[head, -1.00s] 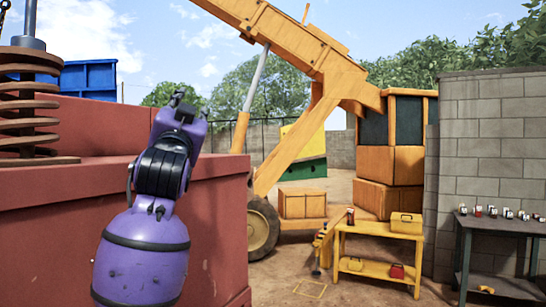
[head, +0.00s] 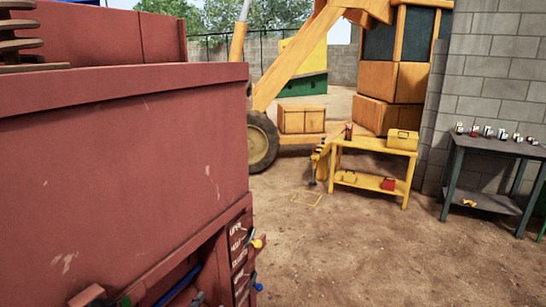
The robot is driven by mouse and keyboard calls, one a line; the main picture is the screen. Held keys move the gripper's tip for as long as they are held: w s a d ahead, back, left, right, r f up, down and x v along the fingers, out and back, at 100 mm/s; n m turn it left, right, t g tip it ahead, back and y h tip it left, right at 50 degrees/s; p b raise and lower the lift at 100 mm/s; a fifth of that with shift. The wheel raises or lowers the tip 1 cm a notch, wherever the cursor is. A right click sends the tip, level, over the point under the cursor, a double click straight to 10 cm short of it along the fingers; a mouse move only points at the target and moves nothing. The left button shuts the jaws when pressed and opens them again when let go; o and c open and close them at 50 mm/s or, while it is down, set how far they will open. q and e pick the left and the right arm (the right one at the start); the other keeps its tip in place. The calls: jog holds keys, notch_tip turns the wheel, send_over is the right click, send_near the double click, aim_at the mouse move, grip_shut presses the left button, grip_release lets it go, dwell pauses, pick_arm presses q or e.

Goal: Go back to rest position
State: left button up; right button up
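Neither of my grippers shows in the head view now, and no part of my arms can be made out. The large red crusher body (head: 120,150) fills the left side of the view. Part of a coiled spring (head: 22,40) shows at the top left.
A yellow workbench (head: 372,146) with a yellow toolbox (head: 403,140) stands right of centre. A dark metal table (head: 482,203) with several small items stands by the grey block wall (head: 497,80). An orange machine (head: 390,80) stands behind. The dirt ground (head: 370,250) ahead is clear.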

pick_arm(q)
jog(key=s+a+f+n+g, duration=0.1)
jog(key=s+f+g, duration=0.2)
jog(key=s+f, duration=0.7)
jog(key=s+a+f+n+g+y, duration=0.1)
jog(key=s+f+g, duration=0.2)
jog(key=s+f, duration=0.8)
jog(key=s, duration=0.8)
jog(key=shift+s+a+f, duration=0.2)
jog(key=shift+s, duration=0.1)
